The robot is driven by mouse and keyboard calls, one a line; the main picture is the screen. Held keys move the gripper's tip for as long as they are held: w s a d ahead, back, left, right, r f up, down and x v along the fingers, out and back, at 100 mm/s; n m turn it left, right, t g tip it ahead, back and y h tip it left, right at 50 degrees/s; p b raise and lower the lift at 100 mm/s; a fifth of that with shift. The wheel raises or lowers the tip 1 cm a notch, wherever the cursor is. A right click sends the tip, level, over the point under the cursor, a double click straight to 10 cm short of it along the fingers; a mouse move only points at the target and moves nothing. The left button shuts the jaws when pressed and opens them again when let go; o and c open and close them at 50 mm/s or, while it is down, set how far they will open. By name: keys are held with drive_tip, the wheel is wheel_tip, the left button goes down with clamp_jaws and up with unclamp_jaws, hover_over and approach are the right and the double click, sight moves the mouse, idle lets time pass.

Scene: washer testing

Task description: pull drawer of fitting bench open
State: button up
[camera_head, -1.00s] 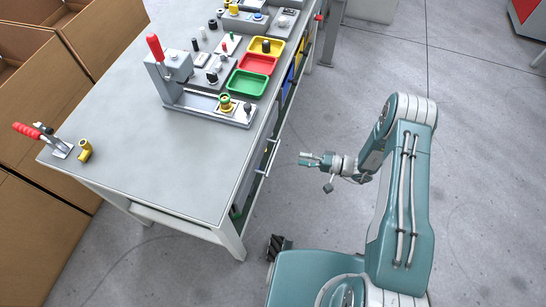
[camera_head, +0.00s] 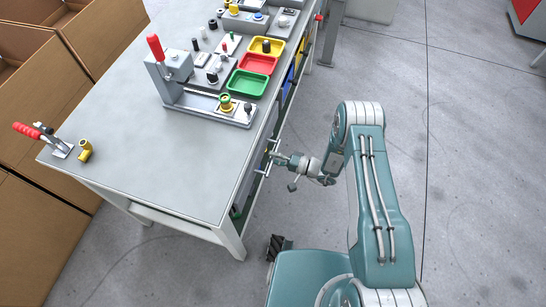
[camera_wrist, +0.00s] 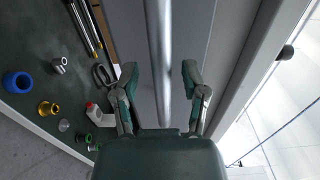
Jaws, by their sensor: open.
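The fitting bench (camera_head: 160,160) stands left of my arm, with its drawer side facing me. A pale bar handle (camera_head: 263,172) shows on that side, partly covered by my gripper. My gripper (camera_head: 270,156) is at the handle, level with the bench's side. In the wrist view my gripper (camera_wrist: 160,70) is open, and the metal handle bar (camera_wrist: 158,35) runs lengthwise between the two fingers, with a gap visible on each side. Behind the bar is a flat grey drawer front (camera_wrist: 192,30). The drawer looks shut, though its edges are hard to see.
The benchtop carries a green tray (camera_head: 247,83), a red tray (camera_head: 257,64), a yellow tray (camera_head: 267,47) and a red-handled press (camera_head: 170,62). In the wrist view a dark surface (camera_wrist: 30,60) holds tools and coloured fittings. Open floor (camera_head: 470,170) lies right of my arm.

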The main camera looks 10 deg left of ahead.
drive_tip(key=shift+a, duration=0.15)
clamp_jaws()
drive_tip(key=s+d, duration=0.2)
drive_tip(key=d, duration=2.3)
drive_tip(key=shift+d, duration=0.35)
drive_tip(key=shift+s+f, duration=0.1)
unclamp_jaws()
